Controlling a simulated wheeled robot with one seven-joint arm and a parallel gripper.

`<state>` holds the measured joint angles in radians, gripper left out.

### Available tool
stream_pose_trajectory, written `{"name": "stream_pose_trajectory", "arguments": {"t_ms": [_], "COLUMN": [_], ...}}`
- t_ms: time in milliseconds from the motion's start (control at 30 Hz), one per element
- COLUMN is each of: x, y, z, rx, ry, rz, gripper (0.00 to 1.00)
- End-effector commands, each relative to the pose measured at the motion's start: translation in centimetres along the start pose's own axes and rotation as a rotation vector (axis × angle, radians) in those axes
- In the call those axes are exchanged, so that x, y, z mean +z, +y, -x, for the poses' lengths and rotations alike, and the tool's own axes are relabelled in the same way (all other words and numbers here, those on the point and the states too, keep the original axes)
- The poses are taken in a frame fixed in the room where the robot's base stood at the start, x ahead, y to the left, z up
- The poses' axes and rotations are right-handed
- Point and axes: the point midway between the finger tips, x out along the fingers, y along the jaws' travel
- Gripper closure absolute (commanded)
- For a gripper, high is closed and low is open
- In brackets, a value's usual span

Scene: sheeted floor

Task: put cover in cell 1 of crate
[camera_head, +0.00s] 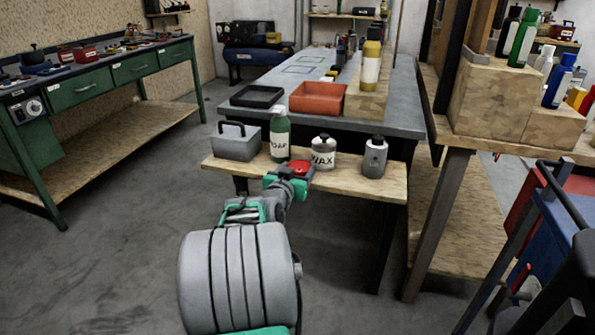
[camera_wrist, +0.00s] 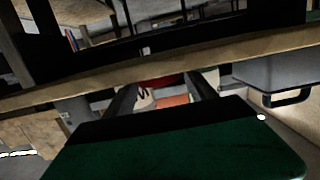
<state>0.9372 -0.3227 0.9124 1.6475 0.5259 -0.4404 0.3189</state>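A small red piece (camera_head: 300,167), perhaps the cover, is at my gripper (camera_head: 292,177), by the front edge of the low wooden bench. In the wrist view a red strip (camera_wrist: 165,81) spans the gap between the fingertips of my gripper (camera_wrist: 162,86). The fingers stand apart; I cannot tell whether they press on it. A grey crate (camera_head: 236,147) with a dark handle stands at the bench's left end, left of my gripper. The crate also shows at the right of the wrist view (camera_wrist: 282,72). Its cells and contents are hidden.
The bench (camera_head: 385,185) also holds a green soap bottle (camera_head: 280,138), a wax jar (camera_head: 323,153) and a grey bottle (camera_head: 375,158). Behind stands a grey table (camera_head: 405,110) with a black tray (camera_head: 257,96) and an orange bin (camera_head: 317,99). Floor at left is clear.

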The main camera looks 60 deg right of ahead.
Motion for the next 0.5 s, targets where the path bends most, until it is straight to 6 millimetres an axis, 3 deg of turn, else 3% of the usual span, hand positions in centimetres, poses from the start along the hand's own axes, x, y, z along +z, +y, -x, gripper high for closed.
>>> {"name": "stream_pose_trajectory", "arguments": {"t_ms": [233,500], "x": [-0.04,-0.26], "y": [0.00,0.00], "z": [0.01,0.05], "rx": [0.000,0.000], "ry": [0.000,0.000], "rz": [0.000,0.000], "gripper": [0.14,0.14]}}
